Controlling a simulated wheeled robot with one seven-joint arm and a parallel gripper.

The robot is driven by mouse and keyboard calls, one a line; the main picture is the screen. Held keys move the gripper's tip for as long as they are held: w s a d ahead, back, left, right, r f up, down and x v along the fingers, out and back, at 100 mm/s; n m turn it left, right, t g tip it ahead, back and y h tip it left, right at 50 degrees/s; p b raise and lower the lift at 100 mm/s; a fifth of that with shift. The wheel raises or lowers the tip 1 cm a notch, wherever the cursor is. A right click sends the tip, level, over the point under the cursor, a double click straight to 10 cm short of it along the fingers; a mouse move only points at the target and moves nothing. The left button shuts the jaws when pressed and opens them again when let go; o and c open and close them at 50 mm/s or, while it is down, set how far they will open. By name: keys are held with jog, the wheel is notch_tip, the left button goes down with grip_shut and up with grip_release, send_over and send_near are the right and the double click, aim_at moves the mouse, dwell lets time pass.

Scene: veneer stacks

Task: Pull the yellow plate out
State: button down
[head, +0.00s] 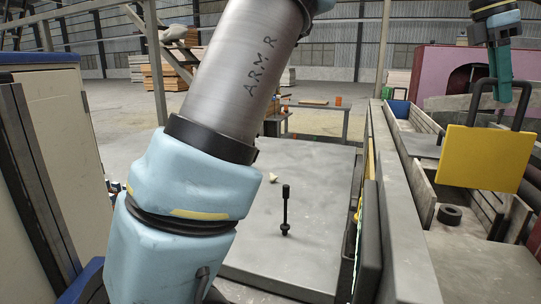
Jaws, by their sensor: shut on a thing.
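The yellow plate (487,158) hangs upright at the right, with a black loop handle (477,101) rising from its top edge. My gripper (503,90) comes down from the upper right and is shut on the handle. The plate's lower edge appears to be above the grey-walled bin (425,172) behind and below it. I cannot tell from this view how far apart they are.
A long grey rail (395,205) runs beside the bin. A grey table (315,185) with a black upright rod (285,210) is left of it. A black ring (449,215) lies below the plate. A pink panel (440,68) stands behind.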

jog(key=shift+r, duration=5)
